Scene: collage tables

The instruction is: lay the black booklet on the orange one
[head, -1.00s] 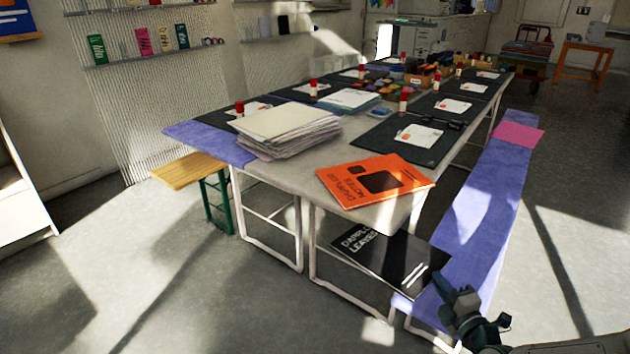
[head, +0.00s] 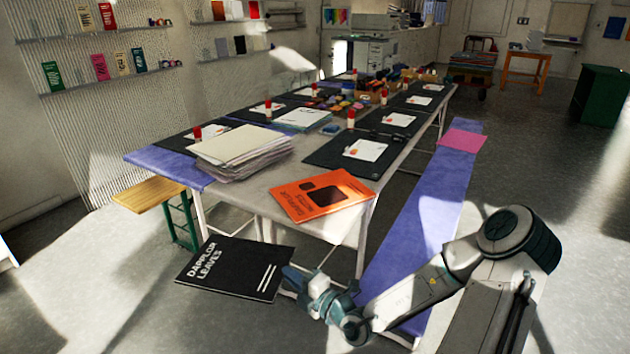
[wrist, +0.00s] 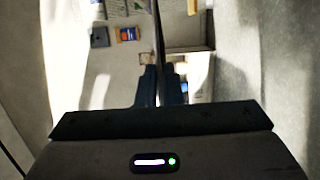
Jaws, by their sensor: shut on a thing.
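The black booklet (head: 235,267), marked "DAPPLOR LEAVES", is in my gripper (head: 290,281), which is shut on its right edge. In the head view it is held out in front of the table's near end, lower in the picture than the orange booklet. In the wrist view the black booklet (wrist: 158,40) shows edge-on as a thin dark line between the fingers (wrist: 160,85). The orange booklet (head: 310,204) lies flat at the near corner of the table, with a dark square on its cover. Nothing lies on it.
A tall stack of papers (head: 238,155) stands left of the orange booklet. A dark mat (head: 330,155) with a white card lies behind it. A bench with a purple cover (head: 425,215) runs along the table's right side.

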